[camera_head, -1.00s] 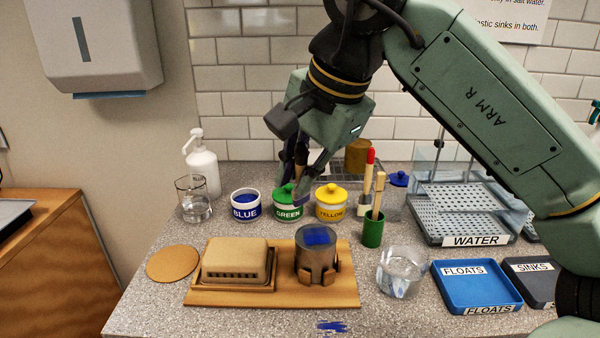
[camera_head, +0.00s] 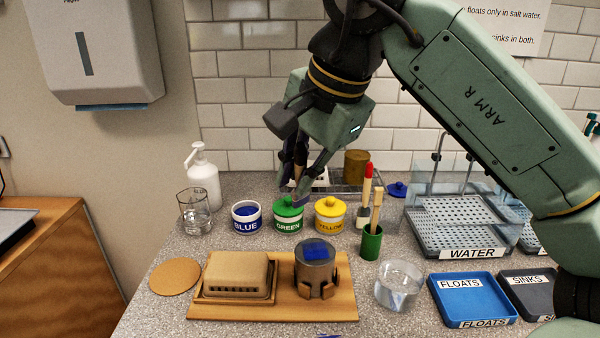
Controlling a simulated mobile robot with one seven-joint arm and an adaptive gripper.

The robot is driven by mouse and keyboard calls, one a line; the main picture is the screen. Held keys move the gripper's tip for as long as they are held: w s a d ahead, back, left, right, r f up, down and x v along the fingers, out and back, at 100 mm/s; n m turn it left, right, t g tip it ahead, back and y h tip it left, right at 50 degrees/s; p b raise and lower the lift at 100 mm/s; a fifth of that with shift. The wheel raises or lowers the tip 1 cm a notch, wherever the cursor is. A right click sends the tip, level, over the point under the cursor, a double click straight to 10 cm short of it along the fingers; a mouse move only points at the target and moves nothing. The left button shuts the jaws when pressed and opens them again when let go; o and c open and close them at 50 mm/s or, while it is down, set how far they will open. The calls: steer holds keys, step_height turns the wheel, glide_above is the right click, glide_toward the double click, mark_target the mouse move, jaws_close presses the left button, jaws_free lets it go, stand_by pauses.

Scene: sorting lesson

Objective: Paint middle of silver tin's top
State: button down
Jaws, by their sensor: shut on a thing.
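The silver tin (camera_head: 316,277) stands upright in a brown holder on a wooden board (camera_head: 272,313). A square blue paint patch (camera_head: 318,250) covers the middle of its top, with a grey margin around it. My gripper (camera_head: 297,188) is behind the tin, near the green pot, pointing down. It is shut on a thin brownish thing, probably a brush handle (camera_head: 299,172), partly hidden by the fingers. Its lower end is not clear. The blue pot (camera_head: 246,222) is open, showing blue paint.
A lidded green pot (camera_head: 288,221) and yellow pot (camera_head: 330,219) stand beside the blue pot. A green cup (camera_head: 371,244) with a brush, a glass beaker (camera_head: 398,286) and a blue tray (camera_head: 474,299) are right. A beige dish (camera_head: 236,274) shares the board. A cork mat (camera_head: 175,276) lies left.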

steer(key=shift+f, duration=0.1)
stand_by(0.4)
steer(key=shift+a+f+b, duration=0.3)
steer(key=shift+f+b, duration=0.4)
steer(key=shift+f, duration=0.15)
